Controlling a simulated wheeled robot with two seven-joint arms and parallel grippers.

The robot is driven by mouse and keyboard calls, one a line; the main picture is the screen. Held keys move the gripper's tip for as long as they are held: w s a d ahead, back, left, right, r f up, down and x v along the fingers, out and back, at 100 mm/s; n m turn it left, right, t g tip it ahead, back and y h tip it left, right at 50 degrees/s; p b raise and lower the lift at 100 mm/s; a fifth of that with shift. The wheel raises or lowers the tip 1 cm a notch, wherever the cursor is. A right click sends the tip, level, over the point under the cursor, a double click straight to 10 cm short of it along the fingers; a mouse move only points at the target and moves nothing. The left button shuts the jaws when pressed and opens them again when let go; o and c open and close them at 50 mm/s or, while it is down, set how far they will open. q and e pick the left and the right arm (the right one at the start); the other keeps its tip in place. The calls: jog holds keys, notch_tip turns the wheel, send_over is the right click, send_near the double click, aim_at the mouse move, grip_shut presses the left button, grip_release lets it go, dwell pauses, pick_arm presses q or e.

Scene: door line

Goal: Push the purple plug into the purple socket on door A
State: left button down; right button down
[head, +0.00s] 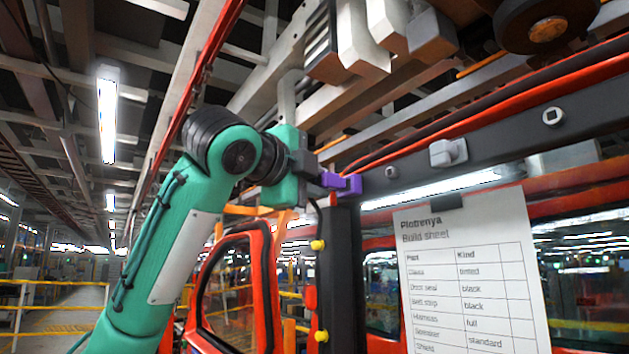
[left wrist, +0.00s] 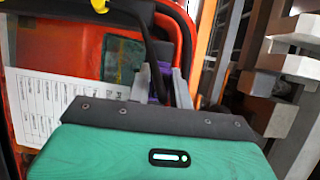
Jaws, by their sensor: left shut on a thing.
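My left gripper (head: 318,176) is at the end of the green arm, beside the left end of a dark beam. It is shut on a purple piece (head: 333,180), which I take for the purple plug. A second purple block (head: 354,184) sits just right of it, close to the beam's end, and may be the purple socket. I cannot tell whether the two touch or how deep the plug sits. In the left wrist view, the two grey fingers (left wrist: 160,82) have a little purple (left wrist: 154,98) between them, mostly hidden. My right gripper is not in view.
The dark beam (head: 500,138) carries several pale fittings. A paper build sheet (head: 465,275) hangs below it. A black post (head: 340,280) with yellow knobs stands below the gripper. A red door frame (head: 262,285) stands to the left. Grey blocks (head: 362,45) hang overhead.

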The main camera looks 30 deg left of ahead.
pick_arm(q)
jog(key=shift+w+d+r, duration=0.1)
jog(key=shift+w+d, duration=0.1)
jog(key=shift+w, duration=0.35)
jog(key=shift+w+d, duration=0.15)
jog(key=shift+w, duration=0.35)
dwell(0.6)
jog(key=c, duration=1.2)
grip_release()
jog(key=shift+w+d, duration=0.15)
jog(key=shift+w, duration=0.05)
jog(key=shift+s, duration=0.45)
jog(key=s+b, duration=1.2)
jog(key=s, duration=1.4)
jog(key=shift+s+d+b, duration=0.1)
jog(key=shift+b, duration=0.25)
